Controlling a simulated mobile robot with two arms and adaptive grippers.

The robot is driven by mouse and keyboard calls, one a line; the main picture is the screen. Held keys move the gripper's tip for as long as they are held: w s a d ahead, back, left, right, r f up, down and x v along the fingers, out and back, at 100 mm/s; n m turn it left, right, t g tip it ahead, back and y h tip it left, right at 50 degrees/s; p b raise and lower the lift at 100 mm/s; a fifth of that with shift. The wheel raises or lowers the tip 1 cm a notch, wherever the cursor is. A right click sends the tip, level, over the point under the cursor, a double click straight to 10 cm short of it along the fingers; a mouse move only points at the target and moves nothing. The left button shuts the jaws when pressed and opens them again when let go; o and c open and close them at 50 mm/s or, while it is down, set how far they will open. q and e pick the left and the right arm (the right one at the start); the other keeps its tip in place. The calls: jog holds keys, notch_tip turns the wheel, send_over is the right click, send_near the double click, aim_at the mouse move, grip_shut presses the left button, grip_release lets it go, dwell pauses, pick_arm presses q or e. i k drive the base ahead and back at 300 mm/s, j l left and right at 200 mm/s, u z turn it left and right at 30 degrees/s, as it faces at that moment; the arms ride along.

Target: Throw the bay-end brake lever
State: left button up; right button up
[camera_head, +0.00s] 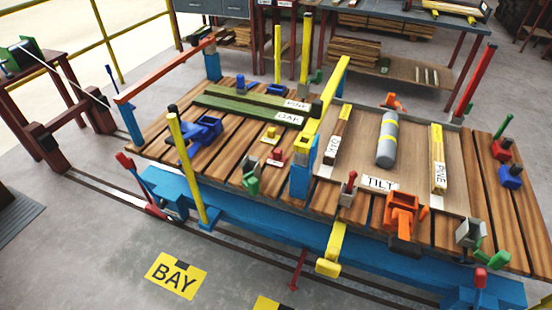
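A wheeled cart with a blue frame (250,207) and slatted wooden deck stands on floor rails. At its left end, low by a wheel, a lever with a red handle (125,160) leans up and to the left from a red foot. At its right front end, a red-knobbed lever (480,277) stands near the lower edge of the view. Which of the two is the bay-end brake lever I cannot tell; neither carries a readable label. A yellow floor plate reading BAY (175,276) lies in front of the cart. Neither of my grippers is in view.
The deck carries labelled boards, a grey cylinder (387,138), a TILT plate (381,184), and several coloured clamps and handles. A yellow post (188,165) rises at the front left. A dark red winch frame (68,130) stands left with a cable to the cart. Floor in front is mostly clear.

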aim_at(161, 204)
jog(key=i+j, duration=0.1)
jog(key=j, duration=0.3)
jog(key=i+j, duration=0.1)
jog(key=j, duration=0.3)
jog(key=i+j, duration=0.1)
jog(key=j, duration=0.3)
jog(key=i+j, duration=0.1)
jog(key=j, duration=0.3)
jog(key=i+j, duration=0.1)
jog(key=j, duration=0.3)
jog(key=i+j, duration=0.1)
jog(key=j, duration=0.3)
